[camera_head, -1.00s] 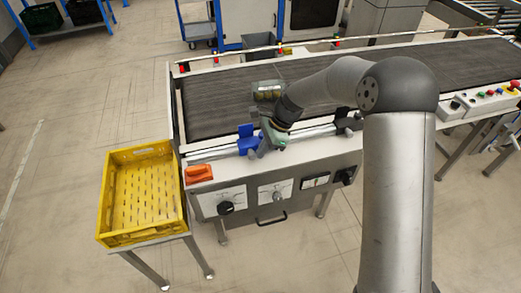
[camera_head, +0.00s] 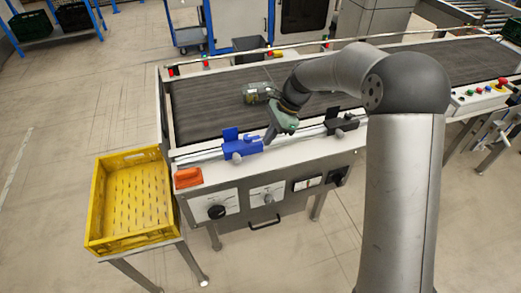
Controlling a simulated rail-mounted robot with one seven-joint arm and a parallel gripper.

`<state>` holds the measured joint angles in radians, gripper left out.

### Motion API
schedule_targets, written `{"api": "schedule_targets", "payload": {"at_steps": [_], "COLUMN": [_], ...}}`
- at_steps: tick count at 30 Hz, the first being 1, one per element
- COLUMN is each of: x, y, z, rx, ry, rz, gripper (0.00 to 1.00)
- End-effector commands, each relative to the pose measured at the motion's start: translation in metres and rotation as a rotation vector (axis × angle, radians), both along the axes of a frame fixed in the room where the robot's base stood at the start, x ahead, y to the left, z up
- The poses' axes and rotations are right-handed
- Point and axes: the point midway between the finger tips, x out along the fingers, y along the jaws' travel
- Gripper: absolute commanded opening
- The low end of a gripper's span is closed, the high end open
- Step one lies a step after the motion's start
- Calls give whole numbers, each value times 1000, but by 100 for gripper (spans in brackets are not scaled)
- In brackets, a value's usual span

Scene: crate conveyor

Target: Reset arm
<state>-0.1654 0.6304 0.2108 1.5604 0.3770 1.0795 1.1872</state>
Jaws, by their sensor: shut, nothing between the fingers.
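My arm reaches from the right over the near edge of the conveyor. My gripper (camera_head: 270,138) is shut and empty, pointing down by the front guide rail, between the blue clamp (camera_head: 240,144) and the black clamp (camera_head: 342,121). It appears just right of the blue clamp; whether it touches the rail is too small to tell. The wrist is bent and the elbow is raised at the right.
A glassy jar-like object (camera_head: 257,92) lies on the dark conveyor belt (camera_head: 212,108), close behind my wrist. An empty yellow crate (camera_head: 100,205) sits on a stand at the left. An orange item (camera_head: 188,177) lies on the conveyor's front left corner. Open floor lies in front.

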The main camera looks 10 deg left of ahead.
Motion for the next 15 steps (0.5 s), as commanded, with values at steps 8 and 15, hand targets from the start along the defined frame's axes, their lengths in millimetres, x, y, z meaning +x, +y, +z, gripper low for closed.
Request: {"api": "schedule_targets", "payload": {"at_steps": [8,15], "x": [8,3], "y": [-14,-22], "z": [29,37], "rx": [-1,-9], "ry": [0,-19], "rz": [-3,20], "gripper": [0,0]}}
